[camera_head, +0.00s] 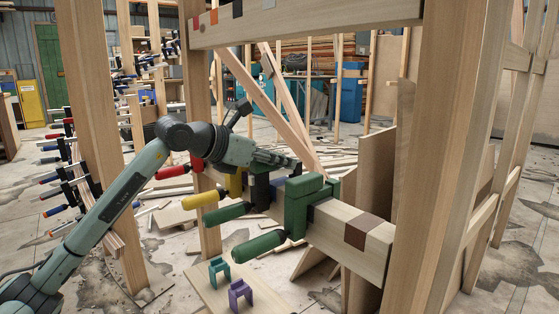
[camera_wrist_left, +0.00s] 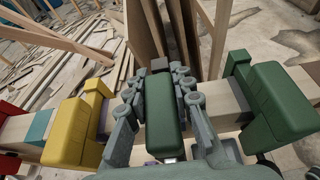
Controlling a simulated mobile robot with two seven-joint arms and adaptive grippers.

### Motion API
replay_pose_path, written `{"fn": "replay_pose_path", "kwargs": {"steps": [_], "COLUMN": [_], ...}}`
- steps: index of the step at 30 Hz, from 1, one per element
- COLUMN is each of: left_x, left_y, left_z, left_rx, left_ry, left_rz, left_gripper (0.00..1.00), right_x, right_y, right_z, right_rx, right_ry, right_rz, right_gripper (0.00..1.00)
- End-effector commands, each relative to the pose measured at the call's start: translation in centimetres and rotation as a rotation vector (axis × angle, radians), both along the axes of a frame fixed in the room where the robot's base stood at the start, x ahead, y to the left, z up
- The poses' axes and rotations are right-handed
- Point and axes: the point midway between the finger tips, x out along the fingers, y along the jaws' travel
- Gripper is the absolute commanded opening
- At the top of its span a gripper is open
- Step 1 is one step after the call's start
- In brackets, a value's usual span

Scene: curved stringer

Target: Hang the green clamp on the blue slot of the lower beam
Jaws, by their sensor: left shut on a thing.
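The lower beam (camera_head: 348,222) carries several clamps. My left gripper (camera_head: 282,166) is shut on a dark green clamp (camera_head: 229,212), also central in the left wrist view (camera_wrist_left: 165,117) between the fingers (camera_wrist_left: 155,95). This clamp is at the beam between a yellow clamp (camera_head: 205,199) and another green clamp (camera_head: 306,190). Whether it rests fully on the beam cannot be told. A small blue patch (camera_head: 278,181) shows beside the held clamp. In the left wrist view, a teal band (camera_wrist_left: 38,127) shows on the beam left of the yellow clamp (camera_wrist_left: 77,130). My right gripper is not in view.
A red clamp (camera_head: 180,172) sits farther along the beam. A brown band (camera_head: 361,231) marks its near part. Teal (camera_head: 219,269) and purple (camera_head: 240,291) pieces stand on a board below. Upright posts (camera_head: 440,150) and the upper beam (camera_head: 320,20) frame the space.

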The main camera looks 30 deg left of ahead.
Motion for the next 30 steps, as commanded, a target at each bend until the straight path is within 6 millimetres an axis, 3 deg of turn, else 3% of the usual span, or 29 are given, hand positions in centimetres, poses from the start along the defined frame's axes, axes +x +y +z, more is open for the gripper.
{"fn": "replay_pose_path", "kwargs": {"steps": [18, 19, 24, 30], "left_x": [0.0, 0.0, 0.0, 0.0], "left_y": [0.1, 0.1, 0.0, 0.0], "left_z": [-0.8, -0.8, -0.9, -0.9], "left_rx": [-0.001, -0.001, 0.0, 0.0], "left_ry": [-0.005, -0.005, -0.003, -0.001], "left_rz": [0.001, 0.001, 0.001, 0.0], "left_gripper": [0.0, 0.26, 0.47, 0.47], "right_x": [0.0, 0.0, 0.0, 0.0], "right_y": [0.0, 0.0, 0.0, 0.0], "right_z": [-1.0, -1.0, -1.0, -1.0], "right_rx": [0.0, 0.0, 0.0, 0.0], "right_ry": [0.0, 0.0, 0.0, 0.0], "right_rz": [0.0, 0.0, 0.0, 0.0], "right_gripper": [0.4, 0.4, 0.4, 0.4]}}
